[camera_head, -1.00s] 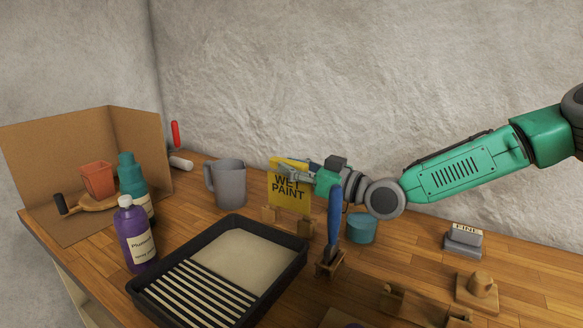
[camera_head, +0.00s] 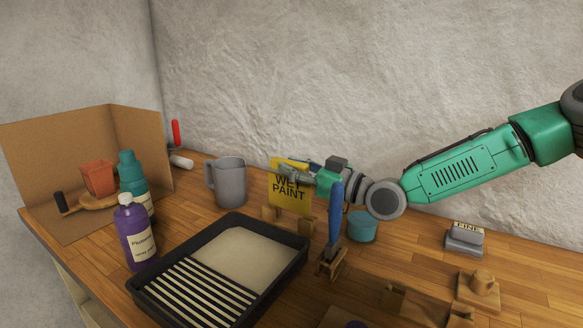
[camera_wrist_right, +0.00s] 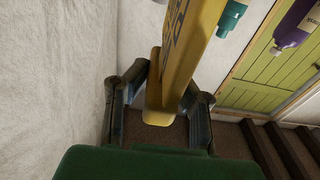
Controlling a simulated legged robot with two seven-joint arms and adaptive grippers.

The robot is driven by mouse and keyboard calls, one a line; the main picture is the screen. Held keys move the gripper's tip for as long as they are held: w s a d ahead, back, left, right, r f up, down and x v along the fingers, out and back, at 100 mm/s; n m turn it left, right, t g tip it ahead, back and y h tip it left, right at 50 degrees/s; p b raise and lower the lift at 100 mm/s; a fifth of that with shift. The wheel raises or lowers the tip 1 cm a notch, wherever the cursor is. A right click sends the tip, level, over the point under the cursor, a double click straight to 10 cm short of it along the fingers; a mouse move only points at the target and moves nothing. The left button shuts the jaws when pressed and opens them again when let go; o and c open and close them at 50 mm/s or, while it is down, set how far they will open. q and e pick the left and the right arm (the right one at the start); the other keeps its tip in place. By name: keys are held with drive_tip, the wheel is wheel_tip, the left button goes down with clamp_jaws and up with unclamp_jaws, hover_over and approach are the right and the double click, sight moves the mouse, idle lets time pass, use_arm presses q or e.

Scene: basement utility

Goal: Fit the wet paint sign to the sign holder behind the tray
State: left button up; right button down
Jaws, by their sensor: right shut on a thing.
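The yellow wet paint sign (camera_head: 290,204) stands upright behind the tray. My right gripper (camera_head: 291,170) is shut on its upper part, and the sign also shows between the fingers in the right wrist view (camera_wrist_right: 187,45). The wooden sign holder (camera_head: 268,213) is directly below the sign, with two blocks showing by its lower edge. I cannot tell whether the sign's bottom edge is in the holder or just above or in front of it. The black paint tray (camera_head: 303,250), with a ribbed ramp, lies in front of the holder. My left gripper is not in view.
A blue-handled brush (camera_head: 335,212) stands upright in a wooden stand right of the sign, with a blue tin (camera_head: 361,227) behind it. A grey jug (camera_head: 230,183) stands to the left. Purple (camera_head: 137,235) and teal (camera_head: 131,174) bottles stand left of the tray.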

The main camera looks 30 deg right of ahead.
drive_tip(key=shift+f+b, duration=1.55)
drive_tip(key=shift+f, duration=0.55)
drive_tip(key=c, duration=1.3)
unclamp_jaws()
wheel_tip(320, 180, up, 9)
drive_tip(key=shift+r, duration=0.45)
